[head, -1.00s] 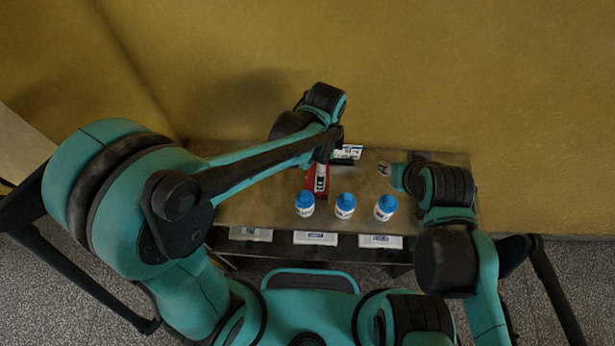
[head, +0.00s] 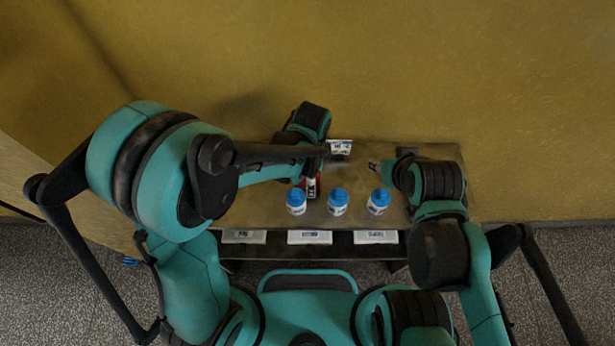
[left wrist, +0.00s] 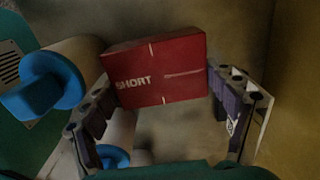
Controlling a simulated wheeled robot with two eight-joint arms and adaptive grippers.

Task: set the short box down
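The short box (left wrist: 160,70) is red with white "SHORT" lettering and a pale strip across its face. In the left wrist view it sits slightly tilted between the two fingers of my left gripper (left wrist: 165,105), which appear to touch its opposite sides. In the head view only a small red part of the box (head: 316,182) shows below my left arm, behind the leftmost bottle. I cannot tell whether its underside touches the table (head: 252,207). My right gripper (head: 374,165) is over the table's right half; its fingers are too small and partly hidden to read.
Three white bottles with blue caps stand in a row: left (head: 295,203), middle (head: 338,202) and right (head: 379,202). Several white labelled trays (head: 310,238) lie below the front edge. A yellow wall (head: 450,80) rises behind the table.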

